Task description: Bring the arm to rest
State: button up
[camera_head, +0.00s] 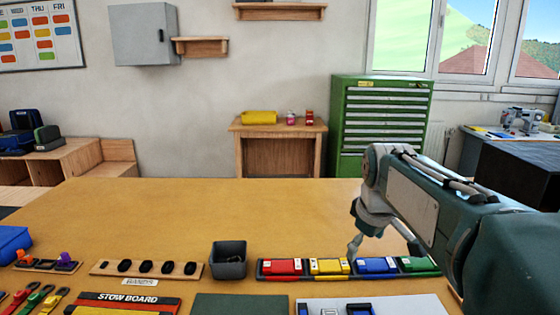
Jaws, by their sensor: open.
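My arm reaches in from the right side of the head view, over the right part of the wooden table (200,215). My gripper (382,248) hangs at its end, pointing down with its fingers spread and nothing seen between them. It appears above or in front of a dark tray (263,277) that holds a red box (283,267), a yellow box (328,266), a blue box (376,265) and a green box (416,264). I cannot tell how high the fingers are above the boxes.
A dark grey bin (228,262) stands left of the tray. A wooden rack (103,268) with several black bands is farther left. The stow board (125,300), a green mat (240,305) and a pale panel (420,303) lie at the near edge. The table's far middle is clear.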

jog(key=s+f+m+t, duration=0.1)
jog(key=s+f+m, duration=0.2)
jog(key=s, duration=0.8)
jog(key=s+a+f+m+t, duration=0.1)
jog(key=s+f+m, duration=0.3)
jog(key=s, duration=0.7)
jog(key=shift+f, duration=0.65)
jog(key=shift+a, duration=0.1)
